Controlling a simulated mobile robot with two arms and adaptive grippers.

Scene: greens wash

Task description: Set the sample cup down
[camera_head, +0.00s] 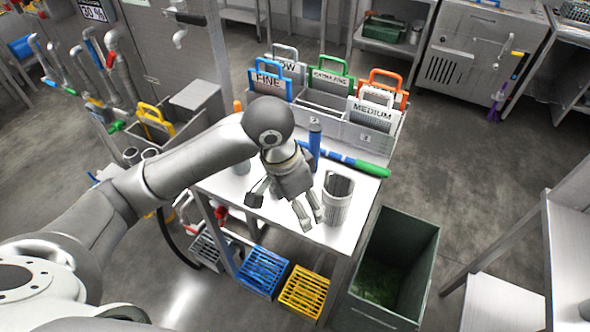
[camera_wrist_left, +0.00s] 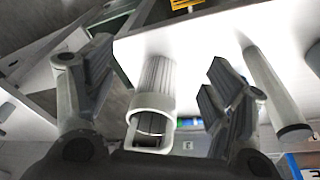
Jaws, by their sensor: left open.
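The sample cup (camera_head: 337,200) is a grey, ribbed cup standing upright on the metal table (camera_head: 225,184), close to its front right corner. My left gripper (camera_head: 284,208) is open, just left of the cup in the head view. In the left wrist view, the cup (camera_wrist_left: 156,88) shows between the two spread fingers (camera_wrist_left: 150,110), with its rim toward the camera. I see no finger closed on it. My right gripper is not in view.
A blue upright cylinder (camera_head: 315,142) and a green-and-blue tool (camera_head: 370,168) are behind the cup. Labelled bins with coloured-handled screens (camera_head: 270,85) line the table's back. A dark green bin (camera_head: 418,255) stands at the right, with blue (camera_head: 264,271) and yellow (camera_head: 304,292) crates below.

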